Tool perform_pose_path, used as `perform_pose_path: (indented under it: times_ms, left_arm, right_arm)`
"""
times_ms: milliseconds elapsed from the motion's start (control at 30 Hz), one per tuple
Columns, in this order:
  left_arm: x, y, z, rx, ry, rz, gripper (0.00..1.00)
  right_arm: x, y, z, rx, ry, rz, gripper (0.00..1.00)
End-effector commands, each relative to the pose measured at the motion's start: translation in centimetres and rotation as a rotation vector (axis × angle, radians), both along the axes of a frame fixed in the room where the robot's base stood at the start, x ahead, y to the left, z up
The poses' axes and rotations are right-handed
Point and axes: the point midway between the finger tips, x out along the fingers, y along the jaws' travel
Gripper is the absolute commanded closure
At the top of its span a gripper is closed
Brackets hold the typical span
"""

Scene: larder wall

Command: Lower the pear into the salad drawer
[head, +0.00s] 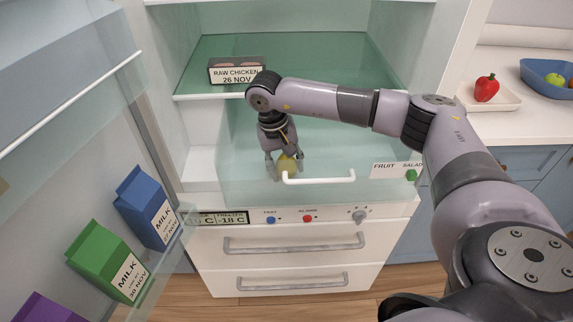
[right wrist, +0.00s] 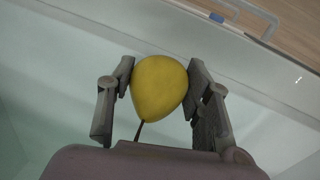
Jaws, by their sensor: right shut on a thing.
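The yellow pear (head: 288,163) is between the fingers of my right gripper (head: 285,168), just behind the handle of the clear salad drawer (head: 345,195). In the right wrist view the pear (right wrist: 159,86) is gripped on both sides by the fingers (right wrist: 161,90), its stem pointing toward the palm. The drawer's pale inside (right wrist: 60,75) lies beyond it. The gripper points down. Whether the pear touches the drawer floor cannot be told. My left gripper is not in view.
A glass shelf (head: 310,60) with a raw chicken pack (head: 237,71) is above the drawer. The open door at left holds a blue milk carton (head: 146,207) and a green one (head: 110,261). At right, a red pepper (head: 486,88) sits on a tray beside a blue bowl (head: 535,80).

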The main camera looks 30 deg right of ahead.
Motion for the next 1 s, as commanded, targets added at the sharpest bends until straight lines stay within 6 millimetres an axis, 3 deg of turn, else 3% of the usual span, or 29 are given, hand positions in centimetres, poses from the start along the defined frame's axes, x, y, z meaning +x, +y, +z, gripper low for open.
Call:
perform_pose_path:
  times_ms: [367,400,733,933,1000]
  left_arm:
    - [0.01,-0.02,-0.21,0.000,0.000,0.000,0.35]
    - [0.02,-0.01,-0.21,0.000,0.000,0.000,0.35]
    - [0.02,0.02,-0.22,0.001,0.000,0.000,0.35]
    - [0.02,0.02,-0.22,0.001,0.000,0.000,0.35]
    - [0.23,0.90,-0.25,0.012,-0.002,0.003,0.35]
  right_arm:
    - [0.01,0.00,-0.28,0.000,0.000,0.000,0.86]
    - [0.01,0.00,-0.28,0.000,0.000,0.000,0.52]
    - [0.00,0.01,-0.28,0.000,0.000,0.000,0.31]
    - [0.00,0.01,-0.29,0.000,0.000,0.000,0.31]
    - [-0.01,0.01,-0.29,0.000,0.000,0.000,0.31]
